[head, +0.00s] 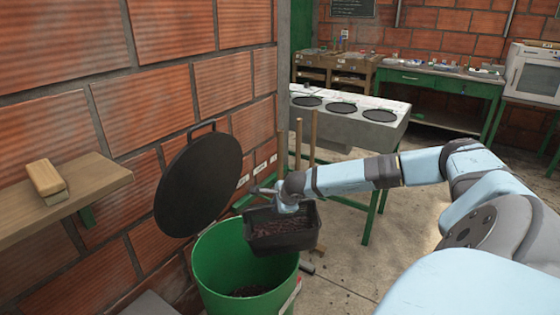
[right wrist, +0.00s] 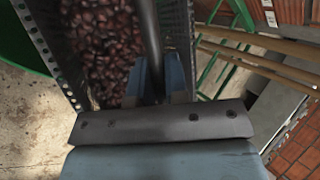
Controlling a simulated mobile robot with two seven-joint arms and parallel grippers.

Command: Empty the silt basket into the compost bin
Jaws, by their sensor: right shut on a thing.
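The silt basket (head: 283,238) is a dark rectangular basket with brownish-red bits inside. It hangs over the right part of the compost bin's rim, close to level. My right gripper (head: 287,200) is shut on its handle bar (right wrist: 151,45); the basket's load (right wrist: 105,40) fills the left of the right wrist view. The compost bin (head: 222,262) is a round green tub with some dark matter at its bottom. Its round black lid (head: 198,185) stands upright at the bin's back left, against the brick wall. My left gripper is not in view.
A wooden shelf (head: 85,188) with a brush or block (head: 47,180) juts from the wall at left. A concrete counter (head: 350,118) with round black plates stands behind on green legs. Wooden poles (head: 313,140) lean near it. The floor at right is clear.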

